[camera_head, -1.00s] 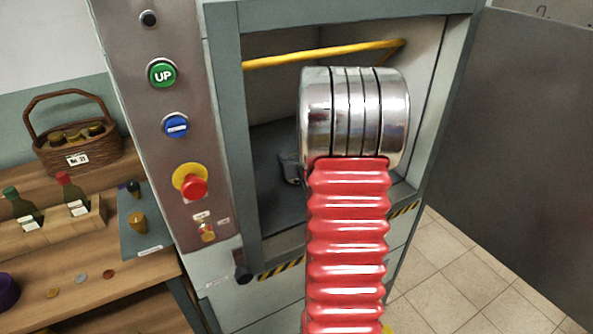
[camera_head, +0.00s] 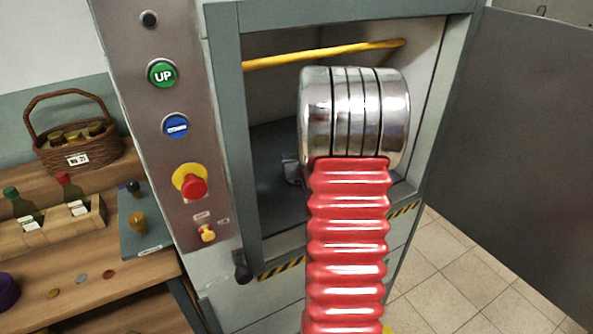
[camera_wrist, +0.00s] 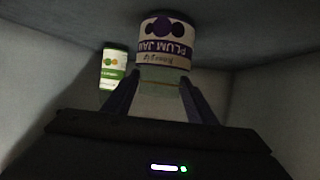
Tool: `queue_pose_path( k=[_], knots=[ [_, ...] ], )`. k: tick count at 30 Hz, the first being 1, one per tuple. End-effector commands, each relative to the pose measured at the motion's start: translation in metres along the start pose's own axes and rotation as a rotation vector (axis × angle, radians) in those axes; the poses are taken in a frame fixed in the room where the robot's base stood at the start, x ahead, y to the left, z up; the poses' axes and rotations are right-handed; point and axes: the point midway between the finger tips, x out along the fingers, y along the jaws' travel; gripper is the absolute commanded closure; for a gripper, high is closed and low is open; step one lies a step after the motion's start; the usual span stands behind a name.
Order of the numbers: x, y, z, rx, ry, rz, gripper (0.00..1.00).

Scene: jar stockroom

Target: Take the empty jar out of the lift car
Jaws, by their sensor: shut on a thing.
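In the wrist view my gripper (camera_wrist: 158,98) is shut on a jar. The clear, pale glass of the jar (camera_wrist: 163,84) is between the fingers. A white and purple plum jam label, upside down in the picture, shows just above this glass; I cannot tell for sure whether it belongs to the same jar. A second jar with a green label (camera_wrist: 113,72) stands apart to the left. In the head view my red and silver arm reaches into the open lift car (camera_head: 275,135) and hides the jars and most of the gripper.
A yellow bar (camera_head: 325,53) crosses the upper part of the opening. The control panel (camera_head: 150,45) with several buttons stands left of it. At far left a wooden bench (camera_head: 120,290) holds a basket (camera_head: 78,150) and bottles. A dark partition (camera_head: 520,130) stands at right.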

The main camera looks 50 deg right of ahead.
Motion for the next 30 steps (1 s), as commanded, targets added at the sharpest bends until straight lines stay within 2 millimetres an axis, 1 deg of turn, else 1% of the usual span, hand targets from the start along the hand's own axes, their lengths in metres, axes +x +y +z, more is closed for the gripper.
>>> queue_pose_path(
  k=[8, 11, 14, 17, 25, 30],
  knots=[
    [0.0, 0.001, -0.001, 0.0, 0.001, 0.001, 0.76],
    [-0.002, 0.001, -0.004, 0.0, 0.001, 0.001, 0.76],
    [-0.004, 0.001, -0.011, 0.0, 0.003, 0.001, 0.76],
    [-0.009, 0.001, -0.021, -0.001, 0.004, 0.002, 0.76],
    [-0.026, 0.001, -0.064, -0.001, 0.006, 0.001, 0.76],
    [-0.035, 0.0, -0.085, -0.001, 0.004, 0.0, 0.76]
  ],
)
